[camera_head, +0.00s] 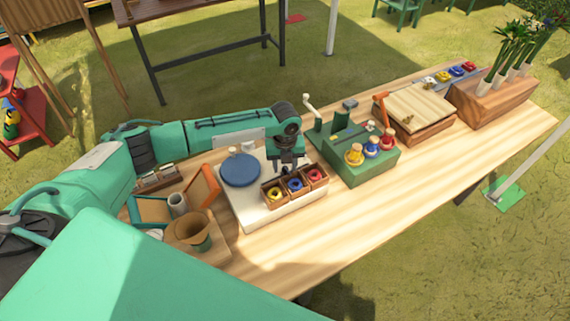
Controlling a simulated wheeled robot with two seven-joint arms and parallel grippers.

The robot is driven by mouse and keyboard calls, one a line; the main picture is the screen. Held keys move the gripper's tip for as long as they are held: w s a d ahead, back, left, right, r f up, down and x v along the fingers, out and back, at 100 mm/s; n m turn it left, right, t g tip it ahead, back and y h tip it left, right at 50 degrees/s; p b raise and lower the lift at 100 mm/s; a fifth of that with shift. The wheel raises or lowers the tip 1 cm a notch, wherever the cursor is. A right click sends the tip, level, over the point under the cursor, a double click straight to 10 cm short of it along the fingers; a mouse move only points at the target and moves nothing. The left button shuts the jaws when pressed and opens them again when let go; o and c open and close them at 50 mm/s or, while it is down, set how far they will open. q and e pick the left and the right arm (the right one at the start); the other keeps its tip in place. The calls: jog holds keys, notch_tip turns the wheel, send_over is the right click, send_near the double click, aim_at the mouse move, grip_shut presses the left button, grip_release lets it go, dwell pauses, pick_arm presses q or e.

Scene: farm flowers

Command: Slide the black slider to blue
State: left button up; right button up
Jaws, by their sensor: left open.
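My left gripper (287,166) points down over the back of a small wooden tray (268,201), in front of the end of my green left arm. It is open, with its fingertips close to the tray's back edge. The tray has three compartments with a yellow ring (276,193), a blue ring (295,184) and a red ring (315,175). The tray sits on a white board (250,220) beside a round blue plate (240,170). I cannot make out the black slider for certain; dark parts at the fingertips blend together there. My right gripper is not in view.
A green box (370,175) with yellow, blue and red knobs stands right of the board. Beyond it are a wooden crate (428,137) and a planter (490,103). The table front (350,235) is clear.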

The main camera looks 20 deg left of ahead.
aim_at(285, 168)
pick_arm(q)
notch_tip(285, 168, up, 14)
jog(key=b, duration=0.3)
jog(key=shift+f, duration=0.15)
dwell(0.4)
